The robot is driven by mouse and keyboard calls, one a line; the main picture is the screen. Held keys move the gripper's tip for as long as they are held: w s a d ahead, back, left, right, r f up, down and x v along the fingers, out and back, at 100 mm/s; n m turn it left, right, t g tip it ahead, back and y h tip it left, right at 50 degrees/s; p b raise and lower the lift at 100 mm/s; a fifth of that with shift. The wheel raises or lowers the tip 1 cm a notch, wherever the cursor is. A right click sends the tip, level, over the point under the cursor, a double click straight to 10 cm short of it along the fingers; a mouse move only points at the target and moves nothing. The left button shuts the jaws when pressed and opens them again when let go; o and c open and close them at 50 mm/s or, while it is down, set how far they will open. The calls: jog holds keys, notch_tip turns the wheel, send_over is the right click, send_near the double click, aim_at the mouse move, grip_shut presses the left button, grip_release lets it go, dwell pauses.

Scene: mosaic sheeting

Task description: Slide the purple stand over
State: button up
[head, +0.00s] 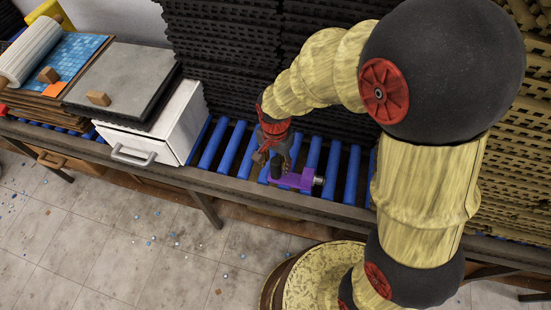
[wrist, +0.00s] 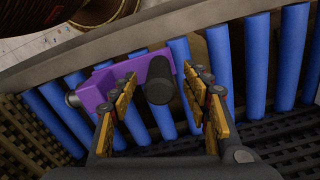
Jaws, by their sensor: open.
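The purple stand (head: 302,180) lies on the blue rollers near the front rail in the head view. It has a dark cylindrical post and a metal knob at one end. My gripper (head: 271,150) is just above and beside it, pointing down. In the wrist view the stand (wrist: 104,88) lies under and beyond the left finger, and its dark post (wrist: 159,82) shows between the fingers. My gripper (wrist: 165,95) is open there, with a finger on each side of the post. I cannot tell whether either finger touches it.
Blue rollers (head: 210,146) run along the bench behind a front rail (head: 240,190). A white drawer box (head: 185,115) with a grey slab (head: 125,78) on top stands to the left. Dark textured stacks (head: 225,60) rise behind. Some rollers left of the stand are bare.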

jog(key=shift+f+b, duration=0.6)
jog(key=shift+f, duration=1.5)
jog(key=c, duration=0.4)
grip_shut()
